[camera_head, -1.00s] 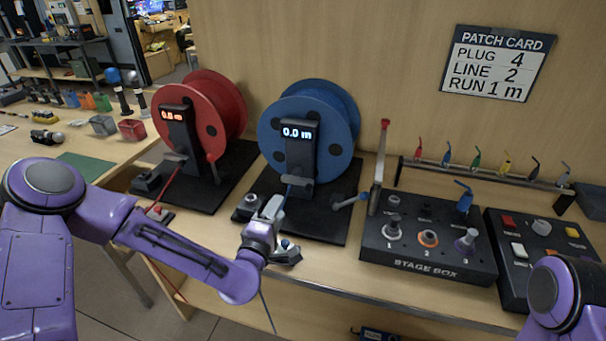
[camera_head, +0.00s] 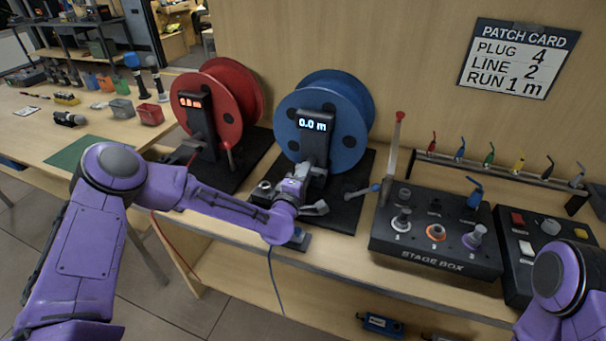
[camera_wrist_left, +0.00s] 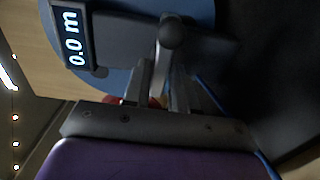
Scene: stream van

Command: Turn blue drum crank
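The blue drum (camera_head: 352,92) stands on a dark base at the back of the bench, its display (camera_head: 314,122) reading 0.0 m. My right gripper is out of view.
The red drum (camera_head: 222,105) stands to the left. The stage box (camera_head: 435,240) and a red-tipped upright post (camera_head: 396,150) are close on the right. A patch card (camera_head: 517,58) hangs on the wall. A blue cable hangs over the bench's front edge.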

